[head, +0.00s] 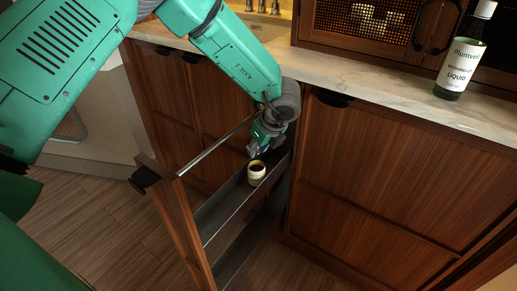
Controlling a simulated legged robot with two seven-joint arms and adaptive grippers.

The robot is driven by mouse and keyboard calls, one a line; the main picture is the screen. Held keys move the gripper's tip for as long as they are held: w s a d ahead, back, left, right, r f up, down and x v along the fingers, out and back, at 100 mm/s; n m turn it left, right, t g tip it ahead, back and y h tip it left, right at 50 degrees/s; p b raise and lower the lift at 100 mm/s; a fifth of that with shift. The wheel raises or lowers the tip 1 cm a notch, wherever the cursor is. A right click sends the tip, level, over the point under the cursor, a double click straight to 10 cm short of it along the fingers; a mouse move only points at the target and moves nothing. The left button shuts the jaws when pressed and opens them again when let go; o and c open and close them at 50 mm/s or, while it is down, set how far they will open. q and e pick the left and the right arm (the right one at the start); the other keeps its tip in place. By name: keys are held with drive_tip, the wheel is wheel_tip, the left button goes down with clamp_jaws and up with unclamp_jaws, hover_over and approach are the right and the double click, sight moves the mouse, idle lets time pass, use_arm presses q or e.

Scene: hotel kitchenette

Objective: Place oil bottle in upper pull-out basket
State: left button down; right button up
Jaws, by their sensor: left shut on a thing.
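The pull-out unit stands open from the cabinet, with a wooden front (183,232) and a grey metal upper basket (222,207). My left gripper (257,156) reaches down over the back part of this basket. It is shut on a small cylinder with a cream band and dark top, seemingly the oil bottle (257,174). The bottle is at the upper basket, below the gripper's fingers. Its lower end is hard to see, so I cannot tell whether it touches the basket floor. My right gripper is not in view.
A metal rail (217,145) runs above the basket's left side. A dark bottle labelled washing-up liquid (460,62) stands on the marble counter (385,84) at right. Closed wooden cabinets flank the pull-out. Wooden floor (110,215) is clear at left.

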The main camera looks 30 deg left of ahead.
use_arm(q)
drive_tip(key=c, duration=1.3)
unclamp_jaws()
drive_tip(key=p+v, duration=0.2)
drive_tip(key=v, duration=1)
drive_tip(key=shift+a, duration=0.1)
